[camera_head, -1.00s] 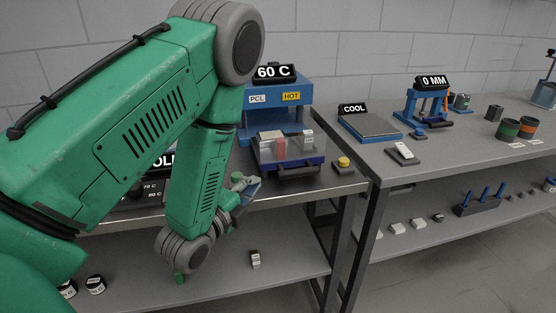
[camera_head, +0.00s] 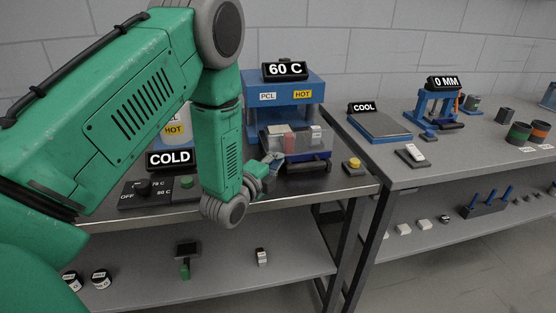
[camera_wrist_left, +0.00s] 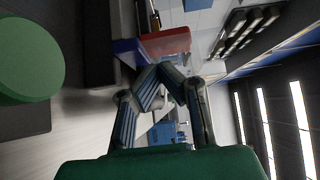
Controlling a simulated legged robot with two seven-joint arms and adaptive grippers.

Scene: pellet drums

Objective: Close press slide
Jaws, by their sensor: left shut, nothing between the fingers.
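The blue press (camera_head: 285,82) stands on the left bench with a 60 C display on top and PCL and HOT labels. Its slide (camera_head: 310,158), a clear-walled tray with a dark front handle, sticks out at the front and holds a reddish block and pale blocks. My left gripper (camera_head: 273,159) is shut and empty, at the left front corner of the slide; whether it touches is unclear. In the left wrist view its fingertips (camera_wrist_left: 160,70) meet just before a red and blue part. My right gripper is not in view.
A yellow button (camera_head: 354,163) sits right of the slide. A control box (camera_head: 150,194) with a green button and a COLD sign (camera_head: 170,159) are on the left, partly behind my arm. A cooling plate (camera_head: 380,125) and small blue press (camera_head: 437,105) stand on the right bench.

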